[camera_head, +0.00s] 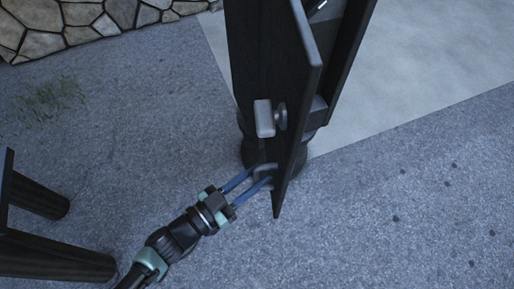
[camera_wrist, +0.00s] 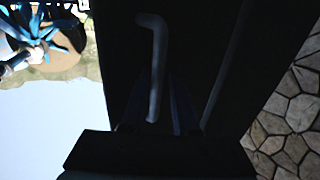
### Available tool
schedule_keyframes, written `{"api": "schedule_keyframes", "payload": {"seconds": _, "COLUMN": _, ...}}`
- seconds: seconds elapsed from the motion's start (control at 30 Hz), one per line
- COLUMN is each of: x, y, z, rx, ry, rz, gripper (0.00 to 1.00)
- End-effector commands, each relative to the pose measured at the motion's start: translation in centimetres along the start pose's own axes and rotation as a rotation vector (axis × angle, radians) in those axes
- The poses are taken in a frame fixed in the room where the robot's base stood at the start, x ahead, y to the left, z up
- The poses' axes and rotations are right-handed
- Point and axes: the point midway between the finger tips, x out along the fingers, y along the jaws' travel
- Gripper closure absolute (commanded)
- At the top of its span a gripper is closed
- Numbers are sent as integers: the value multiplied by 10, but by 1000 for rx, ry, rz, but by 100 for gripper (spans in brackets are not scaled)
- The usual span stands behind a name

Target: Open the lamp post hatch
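The dark lamp post (camera_head: 245,50) stands at the top middle of the head view. Its black hatch door (camera_head: 300,110) is swung partly open, away from the post body on its right. A grey latch knob (camera_head: 265,118) sits midway down the door's left face. A grey bent handle (camera_head: 264,168) is low on the door; it also shows in the wrist view (camera_wrist: 154,60). My gripper (camera_head: 258,180) reaches up from the lower left. Its blue fingers are apart, with their tips at the handle. Contact is hidden, and the wrist view is very dark there.
Dark slats of a bench-like object (camera_head: 50,255) stand at the lower left. A stone wall (camera_head: 90,25) runs along the top left. The paved ground right of the post is clear.

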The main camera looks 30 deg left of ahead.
Motion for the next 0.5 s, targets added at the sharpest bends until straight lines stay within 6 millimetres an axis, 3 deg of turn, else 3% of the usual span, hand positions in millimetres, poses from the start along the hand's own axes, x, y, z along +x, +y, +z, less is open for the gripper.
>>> {"api": "schedule_keyframes", "payload": {"seconds": 0.03, "x": 0, "y": 0, "z": 0, "rx": 0, "ry": 0, "rz": -1, "gripper": 65}}
{"api": "schedule_keyframes", "payload": {"seconds": 0.1, "x": 0, "y": 0, "z": 0, "rx": 1, "ry": 1, "rz": 1, "gripper": 53}}
{"api": "schedule_keyframes", "payload": {"seconds": 0.5, "x": -8, "y": 2, "z": 0, "rx": 3, "ry": -1, "rz": 7, "gripper": 53}}
